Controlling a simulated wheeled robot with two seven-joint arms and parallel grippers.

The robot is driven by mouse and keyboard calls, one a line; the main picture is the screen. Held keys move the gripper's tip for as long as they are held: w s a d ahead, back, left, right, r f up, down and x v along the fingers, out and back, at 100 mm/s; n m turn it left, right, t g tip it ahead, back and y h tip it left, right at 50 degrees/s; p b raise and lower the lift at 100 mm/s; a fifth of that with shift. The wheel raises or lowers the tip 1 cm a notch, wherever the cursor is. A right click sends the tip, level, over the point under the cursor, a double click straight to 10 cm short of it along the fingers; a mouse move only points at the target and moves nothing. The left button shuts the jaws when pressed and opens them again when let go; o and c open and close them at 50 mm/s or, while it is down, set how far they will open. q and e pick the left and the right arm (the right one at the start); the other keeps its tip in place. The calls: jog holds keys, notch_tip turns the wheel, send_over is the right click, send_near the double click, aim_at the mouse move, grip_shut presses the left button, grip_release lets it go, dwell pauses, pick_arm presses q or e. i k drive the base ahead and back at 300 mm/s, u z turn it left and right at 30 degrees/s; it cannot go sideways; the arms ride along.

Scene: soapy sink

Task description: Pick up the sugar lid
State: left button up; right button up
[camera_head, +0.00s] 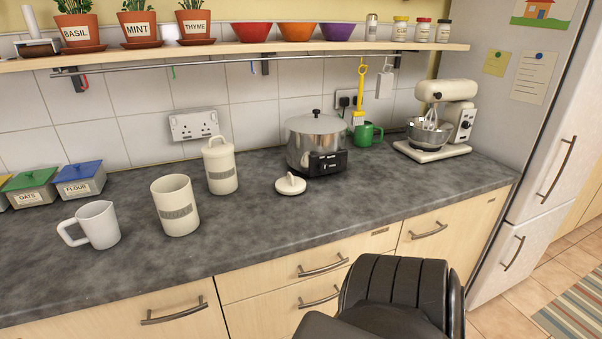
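A cream lid with a raised knob handle (290,184) lies on the grey worktop, left of the slow cooker's front. It lies apart from the canisters. An open cream canister (175,207) with a dark patterned label stands to its left, without a lid. A similar cream canister (221,168) stands between them with its lid on. The labels are too small to read, so I cannot tell which canister is the sugar one. Neither of my grippers is in view.
A steel pot with a black control panel (317,144) stands just behind the lid. A white jug (96,226) is at the left. A green mug (367,134) and a stand mixer (441,120) are further right. The worktop (390,182) is clear right of the lid.

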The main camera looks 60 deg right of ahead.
aim_at(290, 184)
jog(key=z, duration=0.6)
jog(key=i, duration=0.65)
jog(key=z, duration=0.6)
